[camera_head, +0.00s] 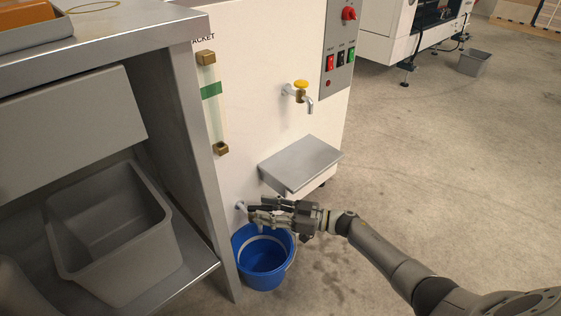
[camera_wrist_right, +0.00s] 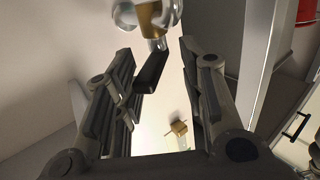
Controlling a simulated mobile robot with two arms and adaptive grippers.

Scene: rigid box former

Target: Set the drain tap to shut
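The drain tap is low on the white machine's front, above the blue bucket. In the head view its pipe stub (camera_head: 241,206) shows, and my right gripper (camera_head: 256,208) covers most of the rest. In the right wrist view I see its metal and brass body (camera_wrist_right: 150,17) and its black lever (camera_wrist_right: 151,71). The lever lies between the two fingers of my open right gripper (camera_wrist_right: 157,55), closer to the left finger. I cannot tell whether it touches that finger. A clear gap separates the lever from the right finger. My left gripper is not in view.
The blue bucket (camera_head: 262,271) stands on the floor below my right gripper. A grey shelf (camera_head: 300,163) juts out just above it. A yellow-handled tap (camera_head: 301,86) sits higher up. The metal bench (camera_head: 185,110) with a grey bin (camera_head: 118,238) is at left. Open floor lies at right.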

